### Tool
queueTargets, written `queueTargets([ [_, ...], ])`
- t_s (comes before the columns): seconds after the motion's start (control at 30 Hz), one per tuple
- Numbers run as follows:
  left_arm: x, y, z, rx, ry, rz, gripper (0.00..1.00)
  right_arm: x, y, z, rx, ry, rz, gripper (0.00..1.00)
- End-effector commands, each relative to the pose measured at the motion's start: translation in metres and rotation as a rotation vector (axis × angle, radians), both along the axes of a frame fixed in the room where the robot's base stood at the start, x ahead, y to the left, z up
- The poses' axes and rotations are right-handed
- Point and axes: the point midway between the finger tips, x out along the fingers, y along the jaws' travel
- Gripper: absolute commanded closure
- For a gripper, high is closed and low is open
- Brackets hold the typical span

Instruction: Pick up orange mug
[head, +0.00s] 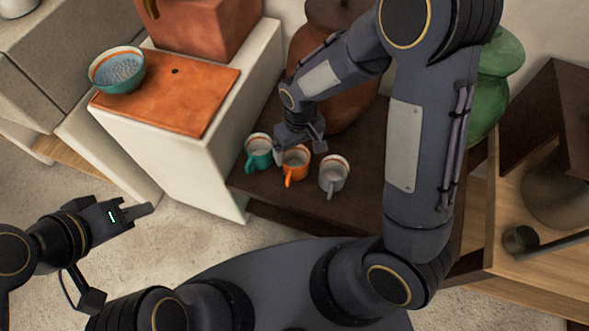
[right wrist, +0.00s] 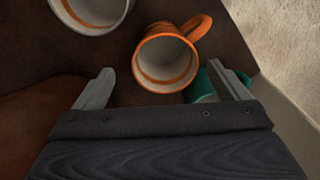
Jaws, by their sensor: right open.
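The orange mug (head: 294,167) stands on the dark brown shelf between a teal mug (head: 258,152) and a grey mug (head: 333,174). My right gripper (head: 298,140) is open just above and behind the orange mug. In the right wrist view the orange mug (right wrist: 167,60) lies ahead between the open fingers (right wrist: 166,90), its handle towards the upper right. The teal mug (right wrist: 203,88) is partly hidden behind the right-hand finger. The grey mug (right wrist: 92,10) is cut off at the top. My left gripper (head: 142,212) is out over the floor, and its opening is unclear.
A white cabinet (head: 170,160) with an orange top (head: 178,92) and a bowl (head: 117,70) stands left of the shelf (head: 275,195). A large brown pot (head: 345,95) is behind the mugs. Green pottery (head: 497,65) and a wooden unit (head: 535,265) are at the right.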

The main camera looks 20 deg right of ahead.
Motion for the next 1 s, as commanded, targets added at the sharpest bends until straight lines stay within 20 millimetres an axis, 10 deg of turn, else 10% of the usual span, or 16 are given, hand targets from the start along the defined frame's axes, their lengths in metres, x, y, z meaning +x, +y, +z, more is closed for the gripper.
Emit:
queueTargets([
  [0.43,0.0,0.0,-0.028,0.0,0.0,0.0,0.68,-0.001,0.007,-0.056,0.0,0.002,-0.003,0.06],
  [0.7,0.0,0.0,-0.027,0.0,0.0,0.0,0.68,-0.001,0.007,-0.058,0.002,0.001,-0.003,0.06],
  [1.0,0.0,0.0,-0.027,0.0,0.0,0.0,0.68,-0.001,0.007,-0.058,0.002,0.001,-0.002,0.45],
])
